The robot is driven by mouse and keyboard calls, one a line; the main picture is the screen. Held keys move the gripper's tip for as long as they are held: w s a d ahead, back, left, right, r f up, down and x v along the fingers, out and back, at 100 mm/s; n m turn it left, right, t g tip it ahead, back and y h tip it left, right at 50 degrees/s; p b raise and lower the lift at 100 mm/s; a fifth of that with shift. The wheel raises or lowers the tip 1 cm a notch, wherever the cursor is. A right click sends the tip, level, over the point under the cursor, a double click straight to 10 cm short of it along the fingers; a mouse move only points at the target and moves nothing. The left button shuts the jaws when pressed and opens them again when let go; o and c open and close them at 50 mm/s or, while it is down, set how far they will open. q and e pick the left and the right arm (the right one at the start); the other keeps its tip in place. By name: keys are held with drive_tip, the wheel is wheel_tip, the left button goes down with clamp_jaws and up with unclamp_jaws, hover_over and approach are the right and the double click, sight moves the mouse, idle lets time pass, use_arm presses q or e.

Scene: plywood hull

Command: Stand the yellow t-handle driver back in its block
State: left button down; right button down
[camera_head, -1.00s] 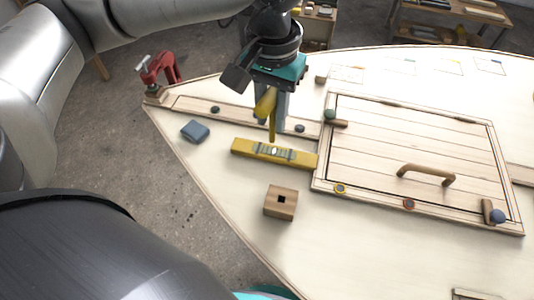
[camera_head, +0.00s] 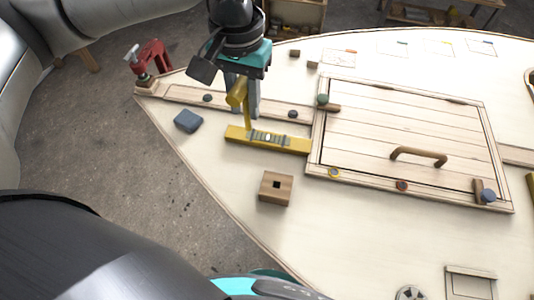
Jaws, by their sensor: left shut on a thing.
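The yellow t-handle driver (camera_head: 238,93) is held in my left gripper (camera_head: 243,105), which is shut on its handle. Its thin yellow shaft points down, and its lower end shows just behind the yellow level, above or at the hull surface; I cannot tell which. The wooden block (camera_head: 276,188) with a dark square hole in its top stands on the pale plywood, nearer than the gripper and a little to its right. My right gripper is not in view.
A yellow level (camera_head: 268,139) lies between the driver and the block. A blue-grey block (camera_head: 188,121) lies left, and a red clamp (camera_head: 152,60) grips the hull's left edge. A hatch with a wooden handle (camera_head: 418,155) is at right. Plywood around the wooden block is clear.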

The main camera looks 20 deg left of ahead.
use_arm(q)
drive_tip(key=d+f+m+p, duration=0.2)
drive_tip(key=d+f+p, duration=0.1)
drive_tip(key=p, duration=0.3)
drive_tip(key=m+b, duration=0.3)
hover_over(275, 180)
drive_tip(key=s, duration=0.2)
wheel_tip(275, 180, down, 9)
drive_tip(key=shift+w+d, duration=0.25)
drive_tip(key=shift+p, duration=1.55)
idle(1.0)
drive_tip(key=shift+f+b, duration=1.15)
drive_tip(key=shift+f, duration=1.55)
idle(0.4)
drive_tip(key=c, duration=0.6)
unclamp_jaws()
